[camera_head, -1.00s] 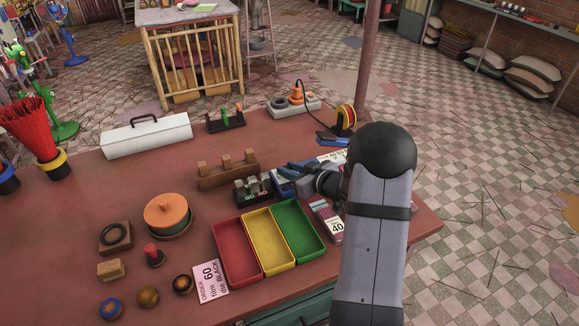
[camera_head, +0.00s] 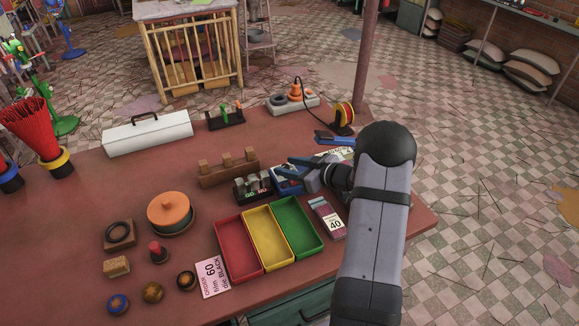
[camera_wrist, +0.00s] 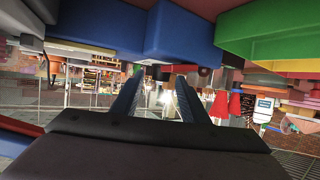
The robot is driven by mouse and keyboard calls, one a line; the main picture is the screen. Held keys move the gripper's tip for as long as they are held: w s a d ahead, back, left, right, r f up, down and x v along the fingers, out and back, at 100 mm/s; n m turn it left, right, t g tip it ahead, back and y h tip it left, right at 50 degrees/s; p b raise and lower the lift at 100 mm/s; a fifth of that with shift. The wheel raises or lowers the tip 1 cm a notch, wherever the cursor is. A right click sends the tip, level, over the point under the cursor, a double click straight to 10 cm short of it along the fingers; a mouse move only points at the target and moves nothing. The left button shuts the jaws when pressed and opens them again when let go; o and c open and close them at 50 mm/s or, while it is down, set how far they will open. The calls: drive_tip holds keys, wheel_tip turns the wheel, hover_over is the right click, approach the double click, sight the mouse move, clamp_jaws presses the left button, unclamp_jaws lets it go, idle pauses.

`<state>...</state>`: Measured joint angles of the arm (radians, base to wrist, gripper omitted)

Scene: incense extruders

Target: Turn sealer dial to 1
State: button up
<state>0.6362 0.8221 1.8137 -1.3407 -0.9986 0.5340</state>
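A blue box-shaped device (camera_head: 286,181), which looks like the sealer, sits on the red-brown table behind the coloured trays. My gripper (camera_head: 292,168) is at its upper right side and hides part of it. I cannot make out a dial or its numbers. In the wrist view, a blue body (camera_wrist: 182,38) fills the upper middle, above the fingers. My gripper also shows there (camera_wrist: 158,98), with its two dark blue fingers apart and nothing visible between them. Whether a finger touches the device is not clear.
Red, yellow and green trays (camera_head: 317,239) stand in front of the device, beside a pack marked 40 (camera_head: 328,218). A dark block with small tools (camera_head: 253,188) and a wooden rack (camera_head: 229,168) stand left. A blue tool (camera_head: 334,140) and an orange spool (camera_head: 344,114) lie behind.

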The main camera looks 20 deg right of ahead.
drive_tip(key=b+v, duration=0.1)
drive_tip(key=v, duration=0.6)
drive_tip(key=shift+s, duration=0.2)
drive_tip(key=shift+w+r, duration=0.1)
drive_tip(key=shift+r, duration=0.05)
